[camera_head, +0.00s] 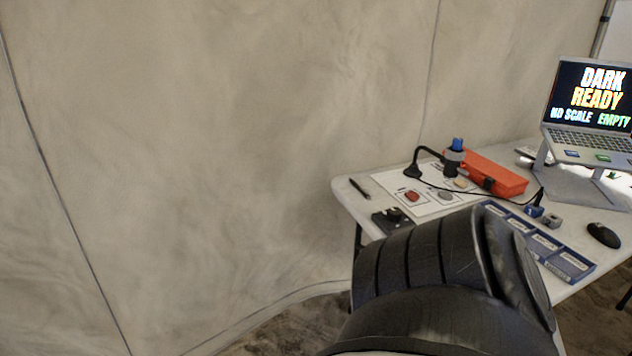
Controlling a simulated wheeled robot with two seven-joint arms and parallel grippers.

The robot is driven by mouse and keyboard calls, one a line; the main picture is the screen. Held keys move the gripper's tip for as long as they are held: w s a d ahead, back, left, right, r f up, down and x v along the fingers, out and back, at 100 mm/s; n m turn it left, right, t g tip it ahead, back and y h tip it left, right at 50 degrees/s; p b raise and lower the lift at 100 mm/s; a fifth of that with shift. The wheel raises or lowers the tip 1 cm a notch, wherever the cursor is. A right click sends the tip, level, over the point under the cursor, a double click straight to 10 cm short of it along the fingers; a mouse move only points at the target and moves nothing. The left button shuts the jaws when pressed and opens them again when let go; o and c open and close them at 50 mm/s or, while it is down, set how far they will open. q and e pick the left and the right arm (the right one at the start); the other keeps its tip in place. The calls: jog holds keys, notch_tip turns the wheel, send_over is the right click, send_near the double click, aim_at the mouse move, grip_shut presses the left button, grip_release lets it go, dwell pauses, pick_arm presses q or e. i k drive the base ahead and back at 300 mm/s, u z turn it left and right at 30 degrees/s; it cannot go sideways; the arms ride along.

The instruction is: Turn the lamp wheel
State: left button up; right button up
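A dark lamp (452,166) with a grey band stands at the back of the white table, beside a black curved neck (425,153). A blue cap (458,144) tops it; I cannot tell whether this is the lamp wheel. A white sheet (425,208) under the lamp bears a red stone (412,196), a grey stone (445,195) and a tan stone (460,183). Neither of my grippers is in view. A large black ribbed arm part of mine fills the lower middle and hides the table's near left part.
An orange case (492,175) lies behind the sheet. A blue labelled tray (568,262) lies at the table's front, with a black mouse (603,235) to its right. A laptop (590,110) stands on a raised stand. A black pen (359,189) lies near the left edge.

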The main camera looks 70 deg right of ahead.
aim_at(394, 215)
jog(key=u, duration=0.05)
jog(key=k, duration=1.35)
jog(key=z, duration=1.35)
jog(key=i, duration=0.35)
jog(key=z, duration=0.1)
